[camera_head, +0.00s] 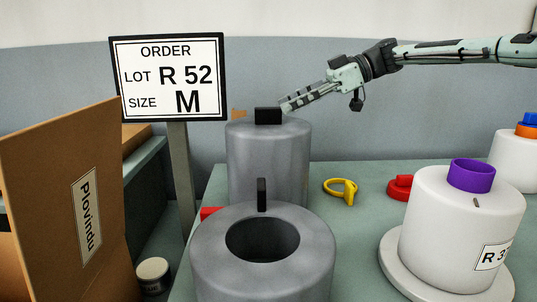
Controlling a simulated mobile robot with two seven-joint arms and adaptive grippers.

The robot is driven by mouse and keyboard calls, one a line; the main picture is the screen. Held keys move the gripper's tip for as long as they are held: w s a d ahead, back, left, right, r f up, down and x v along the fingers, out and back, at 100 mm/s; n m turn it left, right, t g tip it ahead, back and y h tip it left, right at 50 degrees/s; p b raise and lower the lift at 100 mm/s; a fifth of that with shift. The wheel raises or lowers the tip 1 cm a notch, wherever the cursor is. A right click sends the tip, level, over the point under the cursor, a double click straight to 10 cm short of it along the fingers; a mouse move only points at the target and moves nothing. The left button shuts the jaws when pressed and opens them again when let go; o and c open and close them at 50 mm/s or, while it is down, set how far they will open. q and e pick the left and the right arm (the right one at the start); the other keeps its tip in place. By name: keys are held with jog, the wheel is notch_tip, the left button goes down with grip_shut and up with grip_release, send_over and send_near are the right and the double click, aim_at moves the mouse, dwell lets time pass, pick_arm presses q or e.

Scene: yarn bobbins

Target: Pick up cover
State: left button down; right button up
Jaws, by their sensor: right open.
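A tall grey cylinder (268,160) stands on the table at the back. A black block, like a handle (268,115), sits on its top; I cannot tell whether this top is a separate cover. My right gripper (287,106) reaches in from the right, just right of the black block and slightly above the cylinder's top. It is open, with nothing visible between its fingers. I cannot tell whether it touches the block. A wider grey cylinder (215,270) with a round hole in its top stands in front. A narrow black upright piece (262,194) shows behind its rim. My left gripper is not in view.
A white bobbin (440,230) with a purple core stands at right on a round base, another white bobbin (512,160) behind it. A yellow ring (341,191) and red piece (400,187) lie between. An order sign (168,78) and brown box (60,200) stand left.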

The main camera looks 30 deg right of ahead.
aim_at(277, 108)
jog(key=x, duration=0.4)
jog(key=shift+s+a, duration=0.1)
jog(key=shift+a, duration=0.45)
jog(key=shift+w+a+f, duration=0.25)
jog(key=shift+a, duration=0.15)
grip_shut()
